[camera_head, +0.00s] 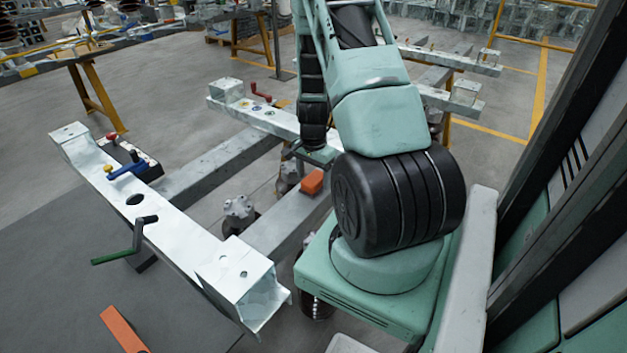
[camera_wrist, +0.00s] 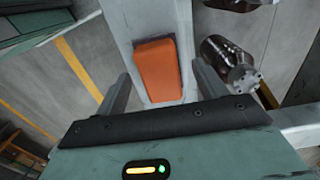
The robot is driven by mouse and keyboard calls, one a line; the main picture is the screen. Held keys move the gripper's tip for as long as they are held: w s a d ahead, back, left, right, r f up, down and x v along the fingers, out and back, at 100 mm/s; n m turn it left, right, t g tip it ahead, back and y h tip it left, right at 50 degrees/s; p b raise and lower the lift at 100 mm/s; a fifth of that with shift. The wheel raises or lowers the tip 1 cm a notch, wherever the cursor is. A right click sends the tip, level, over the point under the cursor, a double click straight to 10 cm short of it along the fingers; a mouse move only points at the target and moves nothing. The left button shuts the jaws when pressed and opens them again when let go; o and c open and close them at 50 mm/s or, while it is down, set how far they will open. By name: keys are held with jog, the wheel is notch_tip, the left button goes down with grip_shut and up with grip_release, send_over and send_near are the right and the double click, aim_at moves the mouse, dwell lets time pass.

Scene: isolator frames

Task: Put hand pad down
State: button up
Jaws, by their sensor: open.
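An orange pad (camera_head: 313,181) rests on a grey beam (camera_head: 285,222), just below my gripper in the head view. In the wrist view the orange pad (camera_wrist: 158,70) lies on the pale beam (camera_wrist: 140,18), beyond and between the two fingers. My gripper (camera_wrist: 162,82) is open, with a finger on each side of the pad's near end. I see no finger touching the pad.
A white frame with a green-handled crank (camera_head: 134,243) stands at the left. Another orange piece (camera_head: 123,330) shows at the bottom left. A metal cylinder (camera_wrist: 228,62) stands right of the pad in the wrist view. Open floor (camera_head: 200,80) lies at the back left.

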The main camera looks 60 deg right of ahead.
aim_at(313, 178)
notch_tip(313, 178, up, 10)
dwell(0.3)
jog(key=w+a+r+n, duration=0.2)
jog(key=a+r+n, duration=0.15)
jog(key=a, duration=0.65)
jog(key=w+a+r+n+y, duration=0.15)
jog(key=a+n, duration=0.35)
jog(key=a, duration=0.5)
jog(key=w+a+r+n, duration=0.3)
jog(key=a+r+n, duration=0.15)
jog(key=a, duration=0.55)
jog(key=s+a+r+n, duration=0.2)
jog(key=s+a+n, duration=0.5)
jog(key=s+a, duration=0.1)
jog(key=s+a+r+n, duration=0.2)
jog(key=s+a+n, duration=0.4)
jog(key=s+a, duration=0.2)
jog(key=shift+s+a+n+h, duration=0.3)
jog(key=shift+a+n+h, duration=0.15)
jog(key=shift+a, duration=0.25)
jog(key=shift+r+p, duration=0.7)
jog(key=shift+p, duration=0.1)
